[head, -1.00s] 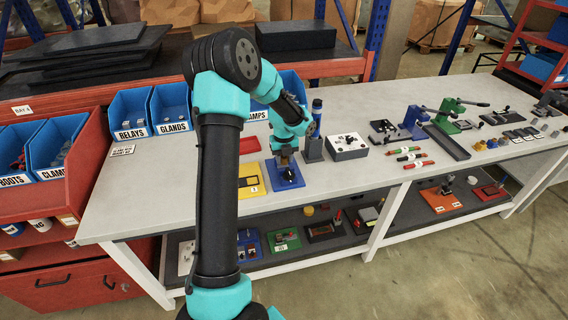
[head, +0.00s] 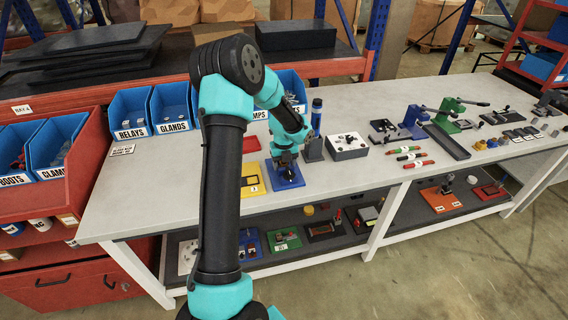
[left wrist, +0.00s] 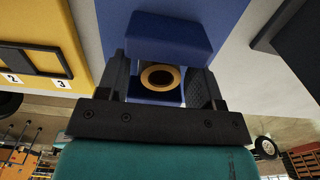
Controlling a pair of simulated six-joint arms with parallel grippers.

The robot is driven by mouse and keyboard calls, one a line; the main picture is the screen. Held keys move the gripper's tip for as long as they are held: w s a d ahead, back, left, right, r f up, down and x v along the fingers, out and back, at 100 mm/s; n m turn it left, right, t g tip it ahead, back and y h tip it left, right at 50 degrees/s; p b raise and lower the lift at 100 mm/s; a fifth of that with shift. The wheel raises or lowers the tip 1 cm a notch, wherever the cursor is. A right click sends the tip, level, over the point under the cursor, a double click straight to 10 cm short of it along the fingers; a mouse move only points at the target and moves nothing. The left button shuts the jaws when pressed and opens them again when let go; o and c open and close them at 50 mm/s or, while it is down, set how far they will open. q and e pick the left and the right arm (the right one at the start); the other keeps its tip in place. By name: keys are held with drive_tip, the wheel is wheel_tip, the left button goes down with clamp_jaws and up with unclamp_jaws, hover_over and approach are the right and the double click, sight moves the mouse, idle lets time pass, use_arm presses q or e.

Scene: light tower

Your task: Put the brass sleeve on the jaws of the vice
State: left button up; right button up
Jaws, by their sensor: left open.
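The brass sleeve (left wrist: 162,77) shows as a ring with a dark hole in the left wrist view. It sits between two blue blocks of the vice (left wrist: 170,38), one above it and one below it in the picture. My left gripper (left wrist: 160,82) is open, with a black finger on each side of the sleeve and a gap on both sides. In the head view my left gripper (head: 286,158) points down over the blue base of the vice (head: 292,181) and hides the sleeve. How firmly the sleeve is seated cannot be told. My right gripper is not in view.
A yellow plate (head: 251,180) lies left of the vice, and a red tray (head: 250,144) lies behind that. A dark holder (head: 312,150), a blue bottle (head: 316,113) and a grey box (head: 347,147) stand close on the right. Blue bins line the back left.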

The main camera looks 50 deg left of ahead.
use_arm(q)
wheel_tip(320, 180, up, 12)
drive_tip(key=shift+r, duration=0.15)
idle(0.6)
idle(0.4)
